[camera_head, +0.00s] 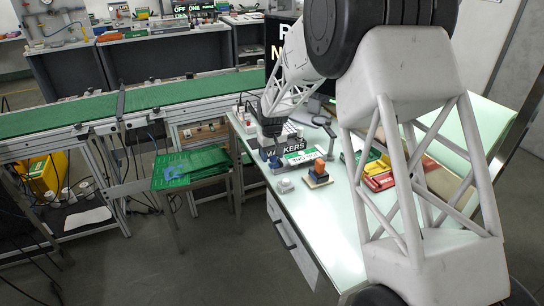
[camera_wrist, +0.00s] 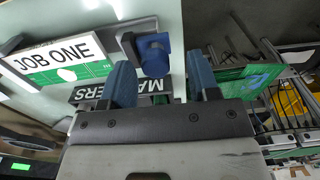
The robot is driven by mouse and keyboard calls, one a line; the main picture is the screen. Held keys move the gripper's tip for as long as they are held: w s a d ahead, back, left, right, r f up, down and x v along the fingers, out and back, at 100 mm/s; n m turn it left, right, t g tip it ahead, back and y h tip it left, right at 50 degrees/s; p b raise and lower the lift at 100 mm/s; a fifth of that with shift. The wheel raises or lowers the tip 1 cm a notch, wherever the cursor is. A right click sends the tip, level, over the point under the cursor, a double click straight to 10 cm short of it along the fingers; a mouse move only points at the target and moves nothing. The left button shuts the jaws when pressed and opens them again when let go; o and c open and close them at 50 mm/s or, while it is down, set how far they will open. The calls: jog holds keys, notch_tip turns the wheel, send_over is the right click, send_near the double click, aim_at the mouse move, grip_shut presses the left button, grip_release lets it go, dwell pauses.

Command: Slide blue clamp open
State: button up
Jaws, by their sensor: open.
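The blue clamp (camera_wrist: 154,54) is a short blue block at the end of a dark grey holder (camera_wrist: 130,44) near the table edge in the wrist view. My gripper (camera_wrist: 161,80) is open, with one blue finger left of the clamp and the other to its right. The clamp lies slightly beyond the fingertips' middle, with a visible gap on the right side. I cannot tell if the left finger touches it. In the head view my gripper (camera_head: 270,150) is over the far left end of the white table, and the clamp there is small and partly hidden.
An orange-topped block (camera_head: 318,174) and a white knob (camera_head: 285,185) are nearer on the table. Red, yellow and green bins (camera_head: 378,178) lie right. Green boards (camera_head: 190,163) sit left, off the table. The table's front is clear.

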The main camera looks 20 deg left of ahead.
aim_at(272, 157)
jog(key=shift+r, duration=3.6)
jog(key=shift+s+d+r, duration=0.1)
jog(key=shift+d+r, duration=0.25)
jog(key=shift+d, duration=0.1)
jog(key=s+d+r+m, duration=0.2)
jog(key=s+d+r, duration=0.4)
jog(key=d, duration=0.5)
jog(key=s+d+r+m+t, duration=0.1)
jog(key=s+d+r, duration=0.4)
jog(key=d, duration=0.5)
jog(key=s+d+r+m, duration=0.2)
jog(key=s+d+r, duration=0.4)
jog(key=d, duration=0.5)
jog(key=s+d+m, duration=0.1)
jog(key=s+d, duration=0.5)
jog(key=s, duration=0.3)
jog(key=s+d+f+m+t, duration=0.1)
jog(key=s+d, duration=0.5)
jog(key=s, duration=0.4)
jog(key=s+d+f+m, duration=0.1)
jog(key=s+d+m, duration=0.1)
jog(key=s+d, duration=0.4)
jog(key=s, duration=0.3)
jog(key=shift+s+t, duration=0.3)
jog(key=shift+s, duration=0.05)
